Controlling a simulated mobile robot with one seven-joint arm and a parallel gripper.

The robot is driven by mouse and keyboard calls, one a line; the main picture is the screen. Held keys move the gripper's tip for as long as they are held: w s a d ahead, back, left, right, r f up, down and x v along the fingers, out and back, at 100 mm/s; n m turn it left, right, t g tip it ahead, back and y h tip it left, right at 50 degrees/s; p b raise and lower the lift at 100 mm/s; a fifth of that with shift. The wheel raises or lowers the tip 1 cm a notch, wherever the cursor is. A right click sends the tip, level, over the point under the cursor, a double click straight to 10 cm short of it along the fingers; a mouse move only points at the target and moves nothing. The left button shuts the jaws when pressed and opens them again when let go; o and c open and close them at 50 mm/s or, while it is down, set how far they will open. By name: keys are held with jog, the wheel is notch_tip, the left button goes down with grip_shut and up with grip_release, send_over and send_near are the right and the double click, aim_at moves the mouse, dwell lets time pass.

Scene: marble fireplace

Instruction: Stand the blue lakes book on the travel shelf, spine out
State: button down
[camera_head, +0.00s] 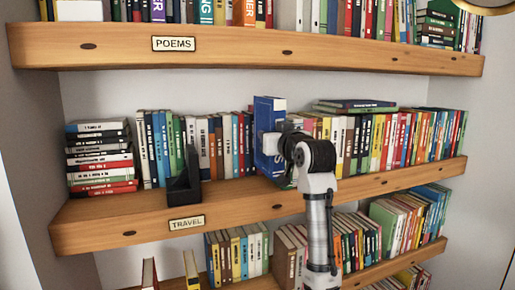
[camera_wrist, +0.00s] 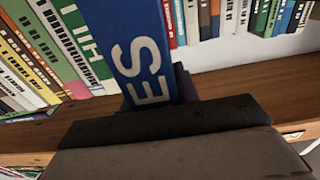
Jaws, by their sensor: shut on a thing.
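The blue lakes book (camera_head: 268,128) is upright at the middle of the travel shelf (camera_head: 235,195), in front of the row of books. My gripper (camera_head: 283,150) is shut on it from the front right. In the wrist view the blue book (camera_wrist: 128,42) rises from between the dark fingers (camera_wrist: 165,112), and the white letters "ES" show on the face towards me. I cannot tell whether its lower edge touches the board. The shelf's front edge carries a "TRAVEL" label (camera_head: 187,222).
A black bookend (camera_head: 184,184) stands left of the blue book, with bare board between. Books stand behind on the left (camera_head: 215,145) and on the right (camera_head: 390,140). A flat stack (camera_head: 100,157) lies at the far left. The poems shelf (camera_head: 240,52) hangs above.

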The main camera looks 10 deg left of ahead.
aim_at(260, 153)
jog(key=x, duration=0.2)
jog(key=p+x, duration=0.1)
jog(key=x, duration=0.1)
jog(key=p+x, duration=0.1)
jog(key=x, duration=0.1)
jog(key=shift+w+a+r, duration=0.3)
jog(key=shift+r, duration=0.05)
jog(key=f, duration=0.1)
jog(key=f+p, duration=0.1)
jog(key=shift+w+a+f, duration=0.15)
jog(key=shift+w+f, duration=0.15)
jog(key=shift+f+p, duration=0.8)
jog(key=shift+f, duration=0.95)
jog(key=shift+w+a+f+p, duration=0.1)
jog(key=shift+w+f+p, duration=0.1)
jog(key=shift+f+p, duration=0.3)
jog(key=shift+f, duration=0.1)
jog(key=shift+f, duration=0.1)
jog(key=shift+f, duration=0.15)
jog(key=c, duration=1)
grip_release()
jog(key=shift+c, duration=0.2)
